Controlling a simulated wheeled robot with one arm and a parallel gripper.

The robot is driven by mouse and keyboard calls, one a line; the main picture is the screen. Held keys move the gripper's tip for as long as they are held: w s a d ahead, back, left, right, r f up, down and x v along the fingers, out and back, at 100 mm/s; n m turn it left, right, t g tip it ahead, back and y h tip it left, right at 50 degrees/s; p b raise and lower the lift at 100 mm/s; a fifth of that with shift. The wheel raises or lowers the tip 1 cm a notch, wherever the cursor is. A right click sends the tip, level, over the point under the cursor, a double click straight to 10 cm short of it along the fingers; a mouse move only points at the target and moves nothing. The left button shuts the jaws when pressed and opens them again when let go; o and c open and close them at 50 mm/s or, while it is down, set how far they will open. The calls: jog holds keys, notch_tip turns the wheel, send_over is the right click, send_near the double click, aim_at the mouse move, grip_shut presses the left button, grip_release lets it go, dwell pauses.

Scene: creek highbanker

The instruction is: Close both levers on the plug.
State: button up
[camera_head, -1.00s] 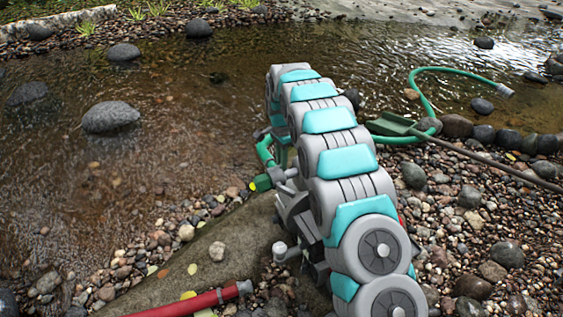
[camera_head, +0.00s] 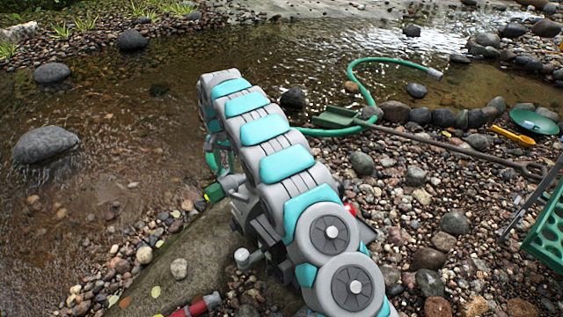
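My grey and teal arm rises from the bottom middle and hides much of the ground behind it. A grey machine (camera_head: 243,206), perhaps a pump, stands partly hidden beside my arm, with a grey stub (camera_head: 243,258) toward the viewer. A green fitting (camera_head: 214,192) joins its left side. A red hose (camera_head: 196,308) with a grey end lies at the bottom edge, apart from the stub. I cannot make out the plug or its levers.
A green hose (camera_head: 356,85) curves into the creek. A long-handled green shovel (camera_head: 335,117) lies on gravel. At right are a yellow scoop (camera_head: 512,136), a green pan (camera_head: 534,122) and a green perforated frame (camera_head: 546,232). Open gravel (camera_head: 400,190) lies between.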

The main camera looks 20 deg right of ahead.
jog(key=n, duration=0.2)
notch_tip(320, 180, up, 10)
jog(key=n, duration=0.3)
send_over(227, 171)
jog(key=s+d+r, duration=0.2)
jog(key=s+d, duration=0.2)
jog(key=s, duration=0.4)
jog(key=s+d+r+b, duration=0.1)
jog(key=s+d+r, duration=0.2)
jog(key=s, duration=0.5)
jog(key=s+d+r+g+h, duration=0.1)
jog(key=s+d+r, duration=0.2)
jog(key=s+d, duration=0.2)
jog(key=shift+s+d+r+m, duration=0.25)
jog(key=shift+s+m, duration=0.05)
jog(key=shift+s, duration=1.2)
